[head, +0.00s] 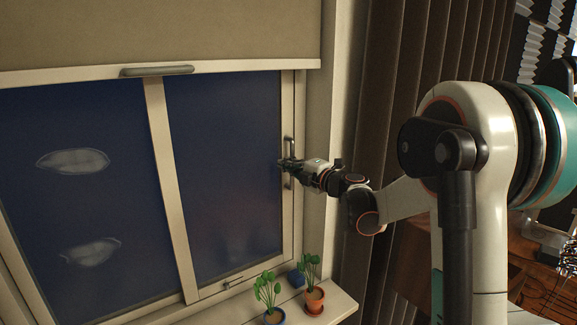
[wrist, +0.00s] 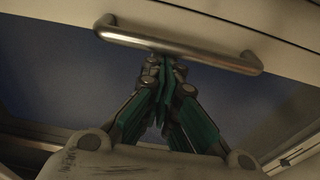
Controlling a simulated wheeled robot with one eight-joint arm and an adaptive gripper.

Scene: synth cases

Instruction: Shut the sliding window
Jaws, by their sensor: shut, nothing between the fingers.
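The sliding window has a dark right pane (head: 222,170) in a cream sash, beside a left pane (head: 85,185). A vertical metal bar handle (head: 289,148) is on the sash's right stile. My gripper (head: 281,163) is at the lower part of this handle, on the pane side. In the wrist view the handle (wrist: 180,43) crosses the top, and my gripper's shut fingertips (wrist: 165,65) lie right beside the bar, with nothing between them. I cannot tell whether they touch it. Whether a gap remains at the sash's right edge is unclear.
A beige blind (head: 160,35) with a grip bar covers the window's top. Two potted plants, one in a blue pot (head: 274,317) and one in a terracotta pot (head: 314,302), stand on the sill below. A dark curtain (head: 395,90) hangs right of the window.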

